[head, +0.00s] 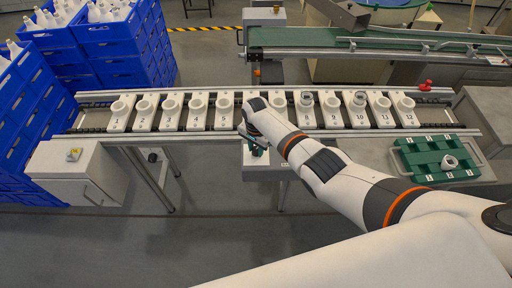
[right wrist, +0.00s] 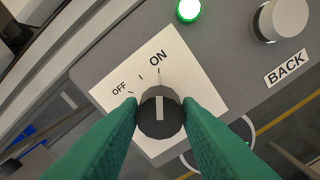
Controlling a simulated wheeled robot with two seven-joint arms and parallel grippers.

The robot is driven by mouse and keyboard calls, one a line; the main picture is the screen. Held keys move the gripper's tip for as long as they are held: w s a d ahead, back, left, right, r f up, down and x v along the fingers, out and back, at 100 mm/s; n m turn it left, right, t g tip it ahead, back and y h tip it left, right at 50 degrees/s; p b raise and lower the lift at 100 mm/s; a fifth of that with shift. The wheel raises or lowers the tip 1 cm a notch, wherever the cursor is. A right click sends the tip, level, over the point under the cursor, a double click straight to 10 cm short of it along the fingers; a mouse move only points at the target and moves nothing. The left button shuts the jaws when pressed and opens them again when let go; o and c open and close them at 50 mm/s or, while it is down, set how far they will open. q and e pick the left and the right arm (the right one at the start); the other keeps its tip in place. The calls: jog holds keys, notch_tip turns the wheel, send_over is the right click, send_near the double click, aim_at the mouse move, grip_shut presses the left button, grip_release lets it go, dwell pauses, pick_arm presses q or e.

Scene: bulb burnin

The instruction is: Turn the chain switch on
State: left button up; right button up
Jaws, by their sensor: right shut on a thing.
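The chain switch is a round black knob (right wrist: 160,118) with a white pointer line, on a white plate (right wrist: 112,91) marked OFF and ON. The pointer is upright in the right wrist view and lines up with the tick below ON. My right gripper (right wrist: 160,112) has its two green fingers shut on the knob, one on each side. In the head view my right gripper (head: 256,148) is at the control box (head: 258,172) in front of the numbered row; the knob is hidden there. My left gripper is out of view.
A green lamp (right wrist: 188,10) glows above the plate, and another knob (right wrist: 283,18) sits by the BACK label. Behind the box runs a chain line of numbered white holders (head: 197,112). A green tray (head: 420,158) lies right; blue crates (head: 110,50) stand left.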

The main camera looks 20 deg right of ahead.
aim_at(256, 150)
jog(key=shift+r, duration=0.1)
jog(key=o, duration=1)
jog(key=shift+c, duration=0.2)
notch_tip(256, 150, up, 12)
